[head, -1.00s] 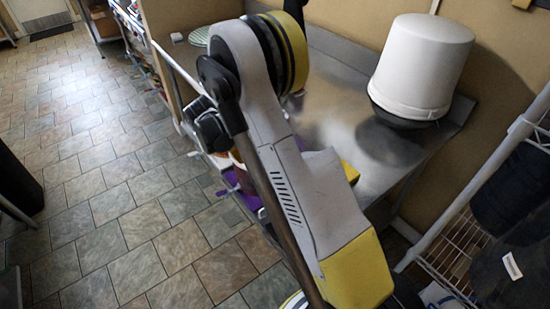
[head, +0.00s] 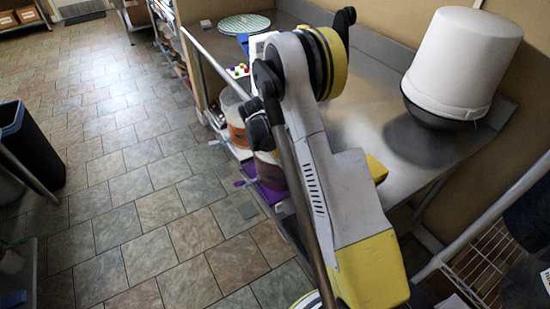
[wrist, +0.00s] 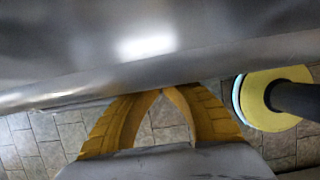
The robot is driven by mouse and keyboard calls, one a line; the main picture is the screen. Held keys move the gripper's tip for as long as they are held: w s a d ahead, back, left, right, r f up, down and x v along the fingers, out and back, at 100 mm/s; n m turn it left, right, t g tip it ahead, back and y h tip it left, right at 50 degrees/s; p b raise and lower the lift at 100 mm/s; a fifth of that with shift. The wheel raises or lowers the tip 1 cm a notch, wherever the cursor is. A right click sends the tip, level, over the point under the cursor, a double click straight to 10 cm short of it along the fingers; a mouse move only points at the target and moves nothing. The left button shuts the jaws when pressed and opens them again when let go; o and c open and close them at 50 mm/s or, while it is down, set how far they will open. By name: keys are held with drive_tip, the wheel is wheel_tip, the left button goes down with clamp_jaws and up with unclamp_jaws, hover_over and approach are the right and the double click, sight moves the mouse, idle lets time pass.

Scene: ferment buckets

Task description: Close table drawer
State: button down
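The steel table (head: 365,115) stands along the wall at the right in the head view, its left edge partly behind my arm. I cannot make out a drawer in the head view, because my arm covers much of the table's front. In the wrist view, a smooth grey metal surface (wrist: 150,45) with a bright straight edge fills the upper part. I cannot tell if it is the drawer or the table. My gripper (wrist: 163,90) has its yellow fingertips together just at that edge, with nothing seen between them. Contact with the metal cannot be told.
A white bucket (head: 462,60) sits upside down on a dark bowl (head: 440,108) on the table. A round green-striped item (head: 244,23) lies at the far end. Containers and a purple item (head: 270,196) sit below. A wire rack (head: 485,255) is at right; tiled floor (head: 140,190) is open at left.

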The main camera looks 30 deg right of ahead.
drive_tip(key=shift+d, duration=1.1)
drive_tip(key=shift+r, duration=0.1)
drive_tip(key=a, duration=0.3)
drive_tip(key=a+b, duration=0.1)
drive_tip(key=shift+a+r, duration=0.25)
drive_tip(key=shift+a, duration=0.1)
drive_tip(key=p+v, duration=0.3)
drive_tip(key=v, duration=0.6)
drive_tip(key=shift+a+r, duration=0.2)
